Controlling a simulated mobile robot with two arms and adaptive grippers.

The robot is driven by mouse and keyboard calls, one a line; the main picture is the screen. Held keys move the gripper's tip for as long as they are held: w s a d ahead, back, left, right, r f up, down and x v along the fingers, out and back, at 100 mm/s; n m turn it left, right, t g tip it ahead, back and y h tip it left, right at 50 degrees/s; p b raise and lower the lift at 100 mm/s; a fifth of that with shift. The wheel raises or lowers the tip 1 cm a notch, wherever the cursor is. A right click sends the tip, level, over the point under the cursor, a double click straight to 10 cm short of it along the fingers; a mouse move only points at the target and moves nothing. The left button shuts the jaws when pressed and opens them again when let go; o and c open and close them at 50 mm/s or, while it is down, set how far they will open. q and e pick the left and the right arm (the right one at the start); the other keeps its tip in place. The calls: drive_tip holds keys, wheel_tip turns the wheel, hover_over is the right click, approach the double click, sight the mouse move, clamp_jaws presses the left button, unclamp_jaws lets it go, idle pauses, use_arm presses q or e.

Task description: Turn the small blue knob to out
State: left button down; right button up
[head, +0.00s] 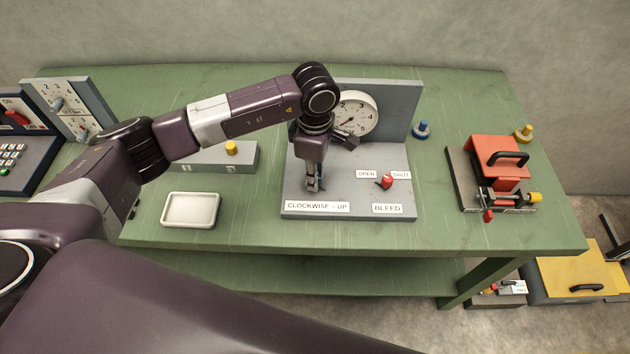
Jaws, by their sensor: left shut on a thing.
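My left gripper (314,186) points down over the left part of a grey panel (345,205), just behind the label "CLOCKWISE - UP". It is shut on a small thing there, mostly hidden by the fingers. A little blue shows between them, which fits the small blue knob, but its pointer and setting cannot be read. No "out" mark can be made out. My right gripper is not in view.
The panel carries a round gauge (356,113) and a red lever (386,181) between "OPEN" and "SHUT" labels. A white tray (190,210) lies to the left. A blue flanged piece (421,131) and a red clamped unit (495,160) stand to the right.

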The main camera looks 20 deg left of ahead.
use_arm(q)
drive_tip(key=n+b, duration=0.4)
drive_tip(key=n, duration=0.2)
drive_tip(key=shift+f+n, duration=0.15)
drive_tip(key=shift+n, duration=0.15)
drive_tip(key=n+b, duration=0.4)
drive_tip(key=n, duration=0.2)
drive_tip(key=n+b, duration=0.1)
drive_tip(key=n, duration=0.2)
drive_tip(key=shift+d, duration=0.1)
drive_tip(key=n+b, duration=0.1)
drive_tip(key=n, duration=0.2)
drive_tip(key=shift+n, duration=0.3)
drive_tip(key=n, duration=0.1)
drive_tip(key=n+b, duration=0.1)
drive_tip(key=n, duration=0.3)
drive_tip(key=shift+r, duration=0.25)
drive_tip(key=shift+n, duration=0.3)
drive_tip(key=c, duration=1.8)
unclamp_jaws()
